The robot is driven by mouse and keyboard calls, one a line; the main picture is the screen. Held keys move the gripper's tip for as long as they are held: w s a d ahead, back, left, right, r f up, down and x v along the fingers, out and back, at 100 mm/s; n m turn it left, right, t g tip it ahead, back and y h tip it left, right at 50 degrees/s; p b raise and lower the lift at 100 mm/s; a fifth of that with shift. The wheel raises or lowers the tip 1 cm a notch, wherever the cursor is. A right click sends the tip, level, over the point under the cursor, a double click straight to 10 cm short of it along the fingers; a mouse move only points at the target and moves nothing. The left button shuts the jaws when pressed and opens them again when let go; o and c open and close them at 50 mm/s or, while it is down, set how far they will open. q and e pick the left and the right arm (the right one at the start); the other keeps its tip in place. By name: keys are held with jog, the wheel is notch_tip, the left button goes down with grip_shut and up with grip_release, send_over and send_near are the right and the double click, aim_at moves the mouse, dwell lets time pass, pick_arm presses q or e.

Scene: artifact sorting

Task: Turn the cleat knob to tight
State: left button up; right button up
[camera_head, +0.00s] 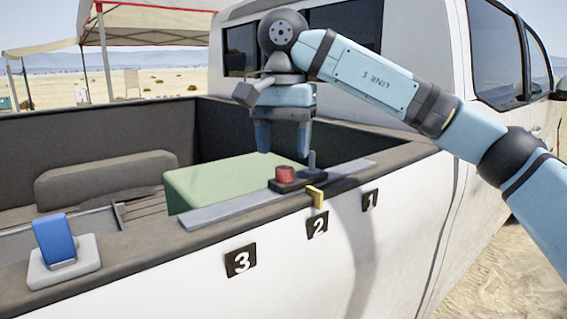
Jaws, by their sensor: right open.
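The cleat is a dark block (301,184) on a grey rail (225,208) along the truck bed's side wall. A red knob (285,174) sits on its left end, and a short grey post (312,160) stands at its right end. A yellow marker (318,196) hangs over the edge at the cleat, just above label 2 (317,224). My right gripper (284,152) points down with its fingers apart, a little above the red knob, and looks empty. Which way the knob is turned cannot be told. My left gripper is out of view.
A green box (215,183) lies in the bed behind the rail. A blue rocker-like piece on a pale base (65,262) sits on the wall at left. Labels 3 (240,262) and 1 (370,201) are on the truck's side. The rail left of the cleat is clear.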

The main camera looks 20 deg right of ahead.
aim_at(284, 168)
jog(key=shift+s+f, duration=0.25)
jog(key=shift+f, duration=0.3)
jog(key=shift+s+f, duration=0.2)
jog(key=shift+f, duration=0.3)
jog(key=shift+s+f, duration=0.1)
jog(key=shift+f, duration=0.25)
jog(key=shift+w+f, duration=0.35)
jog(key=shift+f, duration=0.1)
jog(key=shift+s, duration=0.15)
jog(key=shift+c, duration=0.6)
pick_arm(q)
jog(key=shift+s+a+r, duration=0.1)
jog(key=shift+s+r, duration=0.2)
pick_arm(e)
jog(key=shift+a, duration=0.1)
jog(key=c, duration=0.8)
